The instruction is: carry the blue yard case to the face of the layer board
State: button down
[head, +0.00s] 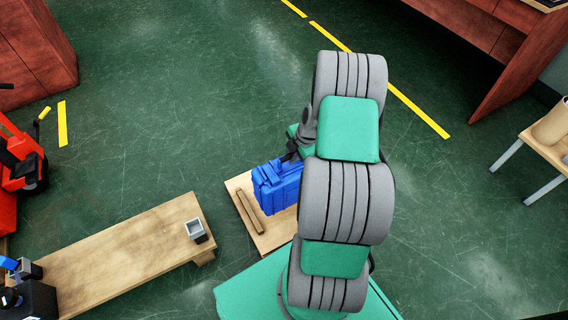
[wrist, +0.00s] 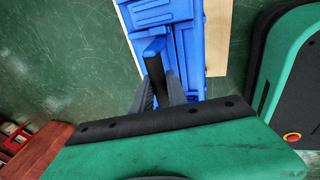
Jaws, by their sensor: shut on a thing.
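The blue yard case (head: 277,187) stands upright over the pale wooden layer board (head: 240,184), left of my arm in the head view. I cannot tell whether its underside touches the board. My gripper (head: 296,152) is at the top of the case, partly hidden by my arm. In the wrist view, my gripper (wrist: 160,78) is shut on the handle of the case (wrist: 188,45). The board (wrist: 217,35) shows beyond the case there. My arm hides the board's right part in the head view.
A brown wooden strip (head: 249,215) lies on the board's left part. A low wooden bench (head: 125,250) with a small grey open box (head: 196,230) stands at lower left. A red pallet truck (head: 20,160) is at far left. The green floor beyond the board is clear.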

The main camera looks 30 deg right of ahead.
jog(key=d+f, duration=0.1)
jog(key=f, duration=0.1)
jog(key=w+d+f+b, duration=0.1)
jog(key=d+f, duration=0.1)
jog(key=shift+w, duration=0.2)
notch_tip(320, 180, down, 3)
jog(key=shift+d+f+b, duration=0.1)
jog(key=shift+b, duration=0.9)
jog(key=c, duration=1.3)
grip_release()
